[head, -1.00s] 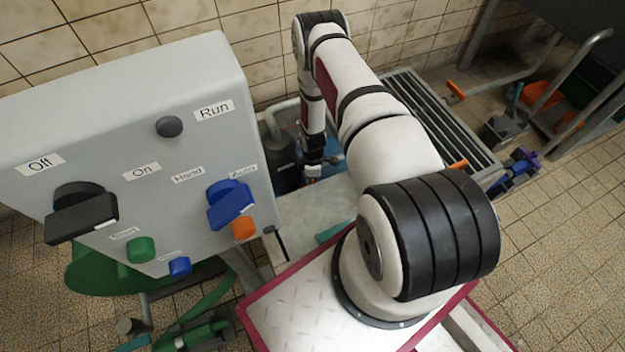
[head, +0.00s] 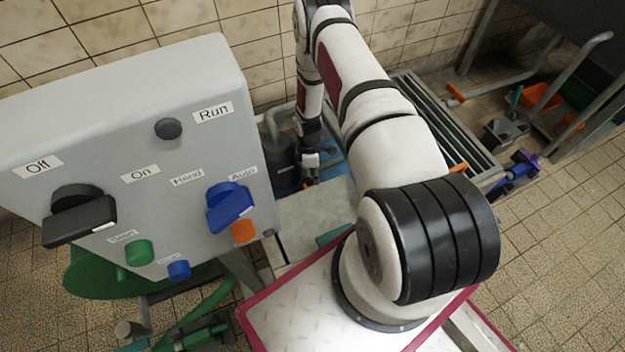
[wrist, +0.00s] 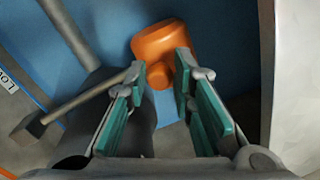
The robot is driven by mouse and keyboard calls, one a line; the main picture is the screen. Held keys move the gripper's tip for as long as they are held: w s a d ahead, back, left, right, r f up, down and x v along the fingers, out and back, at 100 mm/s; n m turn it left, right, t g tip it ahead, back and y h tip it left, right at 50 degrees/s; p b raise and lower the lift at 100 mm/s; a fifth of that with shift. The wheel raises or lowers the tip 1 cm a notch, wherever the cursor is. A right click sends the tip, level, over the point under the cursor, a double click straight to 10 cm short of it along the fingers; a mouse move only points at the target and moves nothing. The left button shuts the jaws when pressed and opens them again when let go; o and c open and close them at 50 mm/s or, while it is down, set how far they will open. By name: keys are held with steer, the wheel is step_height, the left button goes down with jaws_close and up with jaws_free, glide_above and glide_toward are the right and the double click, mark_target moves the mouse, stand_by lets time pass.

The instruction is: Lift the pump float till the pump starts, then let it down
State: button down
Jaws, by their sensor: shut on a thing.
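The pump float is an orange rounded body with a narrower neck (wrist: 163,42) in the wrist view. My gripper (wrist: 163,82) has its two green-padded fingers on either side of the neck and is shut on it. A grey rod with a square end runs in from the left to the fingers. In the head view my gripper (head: 309,182) is low behind the panel's right edge, beside a dark pump (head: 283,165). The float is too small there to make out clearly. The round Run lamp (head: 168,128) looks dark grey.
The grey control panel (head: 120,105) stands close left of my arm, with a black switch (head: 80,217), a blue selector (head: 230,205) and green and blue buttons. A metal grating (head: 440,115) lies right of the arm. Tiled floor is open at the right.

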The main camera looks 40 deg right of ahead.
steer(key=w+r, duration=0.5)
steer(key=r, duration=0.3)
steer(key=shift+d+p, duration=0.4)
steer(key=shift+d, duration=0.05)
steer(key=shift+r, duration=0.1)
steer(key=c, duration=1.4)
jaws_free()
steer(key=shift+w, duration=0.1)
steer(key=shift+a, duration=0.1)
step_height(320, 180, up, 12)
steer(key=shift+w+d+f, duration=0.2)
steer(key=shift+w+d, duration=0.15)
steer(key=shift+d, duration=0.05)
